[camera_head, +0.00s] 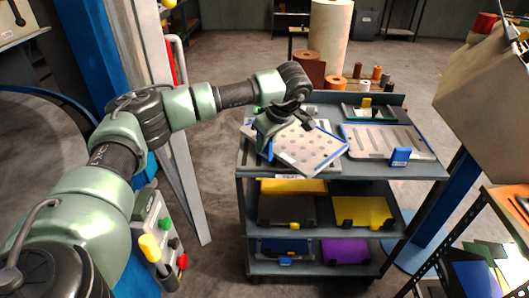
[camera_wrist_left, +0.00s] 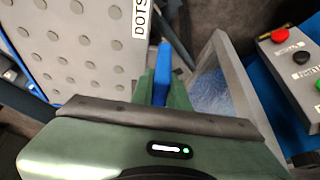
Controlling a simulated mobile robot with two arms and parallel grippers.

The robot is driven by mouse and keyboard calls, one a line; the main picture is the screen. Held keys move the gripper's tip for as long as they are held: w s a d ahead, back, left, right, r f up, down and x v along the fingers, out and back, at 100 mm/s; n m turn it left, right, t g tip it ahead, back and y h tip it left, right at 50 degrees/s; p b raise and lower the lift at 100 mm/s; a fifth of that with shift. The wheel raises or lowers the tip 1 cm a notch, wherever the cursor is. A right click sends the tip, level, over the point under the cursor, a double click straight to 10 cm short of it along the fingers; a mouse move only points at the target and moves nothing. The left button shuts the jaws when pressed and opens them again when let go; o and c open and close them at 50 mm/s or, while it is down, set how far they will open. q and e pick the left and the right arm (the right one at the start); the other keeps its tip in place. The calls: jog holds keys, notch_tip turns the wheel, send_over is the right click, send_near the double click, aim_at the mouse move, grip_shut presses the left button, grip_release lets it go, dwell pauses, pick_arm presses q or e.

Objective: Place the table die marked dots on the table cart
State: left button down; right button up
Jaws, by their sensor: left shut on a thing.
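The die marked dots (camera_head: 308,148) is a pale plate with grey round dots and a blue edge. In the left wrist view its dotted face (camera_wrist_left: 85,45) and the label "DOTS" show. My left gripper (camera_head: 275,124) is shut on its blue tab (camera_wrist_left: 162,72), which shows between the green fingers. The die is over the left part of the top of the grey table cart (camera_head: 345,167), turned at an angle to the cart's edges. I cannot tell whether it touches the top. My right gripper is not in view.
A striped die (camera_head: 385,138) with a blue tab (camera_head: 400,157) lies on the cart's right. A small tray (camera_head: 368,113) stands behind. Lower shelves hold yellow (camera_head: 362,211), grey (camera_head: 287,209) and purple (camera_head: 345,250) plates. A control box (camera_wrist_left: 295,65) shows in the wrist view.

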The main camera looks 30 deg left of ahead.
aim_at(263, 156)
pick_arm(q)
notch_tip(263, 156, down, 4)
jog(key=shift+w+r, duration=0.1)
jog(key=shift+r, duration=0.15)
jog(key=c, duration=1.8)
grip_release()
jog(key=shift+f, duration=0.25)
jog(key=o, duration=0.4)
jog(key=shift+s+r, duration=0.1)
jog(key=shift+s, duration=0.1)
jog(key=shift+r, duration=0.1)
jog(key=b+v, duration=0.1)
jog(key=v, duration=1.1)
jog(key=shift+d, duration=0.15)
